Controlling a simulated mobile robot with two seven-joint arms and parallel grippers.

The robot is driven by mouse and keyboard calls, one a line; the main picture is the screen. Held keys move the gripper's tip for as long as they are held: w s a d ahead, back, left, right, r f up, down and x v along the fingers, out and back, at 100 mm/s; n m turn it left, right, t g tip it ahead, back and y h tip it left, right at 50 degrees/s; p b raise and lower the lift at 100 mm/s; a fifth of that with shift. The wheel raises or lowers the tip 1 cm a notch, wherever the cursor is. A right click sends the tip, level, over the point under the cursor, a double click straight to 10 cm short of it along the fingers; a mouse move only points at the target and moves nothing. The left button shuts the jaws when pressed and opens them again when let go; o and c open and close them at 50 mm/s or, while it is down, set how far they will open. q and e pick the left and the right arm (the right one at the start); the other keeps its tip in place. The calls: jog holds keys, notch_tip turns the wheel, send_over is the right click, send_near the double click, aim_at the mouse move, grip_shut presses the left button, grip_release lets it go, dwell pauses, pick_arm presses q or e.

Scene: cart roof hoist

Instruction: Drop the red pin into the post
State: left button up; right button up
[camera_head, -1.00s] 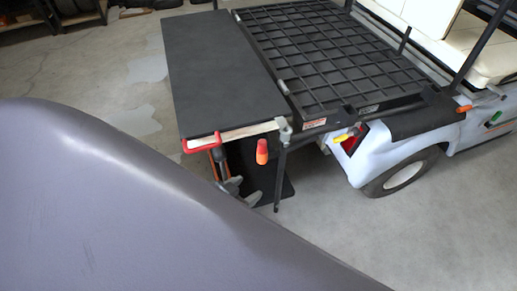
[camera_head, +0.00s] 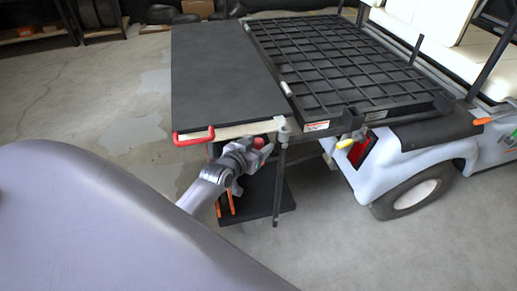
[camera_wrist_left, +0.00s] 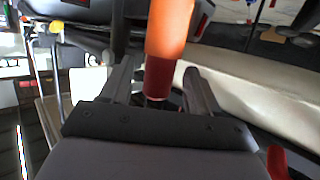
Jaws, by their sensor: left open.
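An orange-red cylindrical grip, likely the red pin, hangs at the near edge of the black table; its red end (camera_head: 258,142) shows beside my left gripper (camera_head: 250,153). In the left wrist view the grip (camera_wrist_left: 171,30) is bright orange with a dark red part between my open fingers (camera_wrist_left: 158,82). The fingers stand on both sides of it; I cannot tell whether they touch it. A grey post with a clamp-like top (camera_head: 282,130) stands at the table's near right corner. My right gripper is not in view.
A red bent handle (camera_head: 194,136) sits at the near left corner of the black table (camera_head: 225,75). The cart's black grid panel (camera_head: 345,60) lies to the right. A yellow-handled part (camera_head: 345,143) is by the cart's rear. Floor at left is open.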

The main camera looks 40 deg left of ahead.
pick_arm(q)
jog(key=shift+x, duration=1.35)
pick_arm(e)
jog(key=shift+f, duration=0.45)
pick_arm(q)
jog(key=c, duration=1)
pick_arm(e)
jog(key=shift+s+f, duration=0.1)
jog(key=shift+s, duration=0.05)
pick_arm(q)
jog(key=shift+c, duration=0.2)
